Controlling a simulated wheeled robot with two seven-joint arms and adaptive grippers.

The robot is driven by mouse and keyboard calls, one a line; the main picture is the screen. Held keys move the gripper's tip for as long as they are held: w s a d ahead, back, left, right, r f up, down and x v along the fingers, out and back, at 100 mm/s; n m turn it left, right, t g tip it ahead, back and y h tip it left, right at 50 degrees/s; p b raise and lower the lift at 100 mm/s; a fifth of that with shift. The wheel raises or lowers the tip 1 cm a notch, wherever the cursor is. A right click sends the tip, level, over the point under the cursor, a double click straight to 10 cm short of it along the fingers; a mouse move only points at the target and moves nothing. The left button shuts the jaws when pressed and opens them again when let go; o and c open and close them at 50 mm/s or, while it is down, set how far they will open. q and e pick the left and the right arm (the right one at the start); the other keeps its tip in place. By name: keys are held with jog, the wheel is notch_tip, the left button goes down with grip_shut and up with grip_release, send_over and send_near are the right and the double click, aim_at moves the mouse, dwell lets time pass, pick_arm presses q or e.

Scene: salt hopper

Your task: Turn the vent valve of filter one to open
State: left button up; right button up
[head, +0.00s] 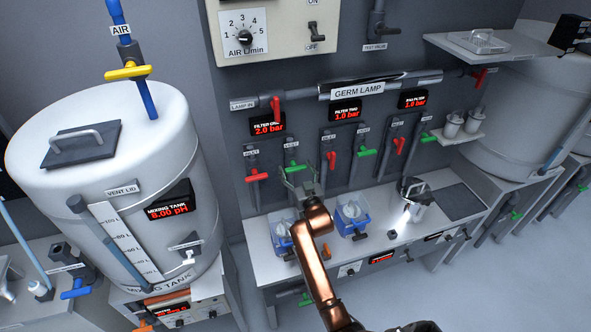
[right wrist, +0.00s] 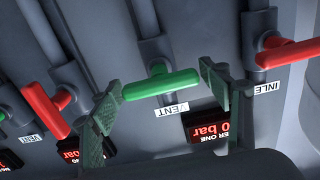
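Filter one's green vent valve handle (right wrist: 150,86) lies crosswise to its grey pipe in the right wrist view, above its VENT label (right wrist: 167,109). In the head view the handle (head: 292,169) is partly hidden by my right gripper (head: 298,178). My right gripper is open, with one green-grey finger near each end of the handle. I cannot tell whether the fingers touch it. Filter one's display (head: 268,125) reads 2.0 bar. My left gripper is not in view.
Filter one's red inlet handle (head: 257,176) is just left of the vent. Filter two's red handle (head: 331,160) and green handle (head: 364,152) are to the right. Blue containers (head: 352,213) stand on the bench (head: 330,252) below. The large mixing tank (head: 60,150) fills the left.

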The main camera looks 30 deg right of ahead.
jog(key=c, duration=0.8)
jog(key=shift+n, duration=0.5)
jog(key=shift+r+n+p, duration=0.1)
jog(key=shift+n+p, duration=0.65)
jog(key=shift+n, duration=0.25)
jog(key=n+p, duration=0.1)
jog(key=n, duration=0.2)
jog(key=shift+n, duration=0.3)
jog(key=n, duration=0.5)
jog(key=shift+a+n, duration=0.1)
jog(key=shift+n, duration=0.2)
jog(key=n, duration=0.5)
jog(key=shift+n, duration=0.4)
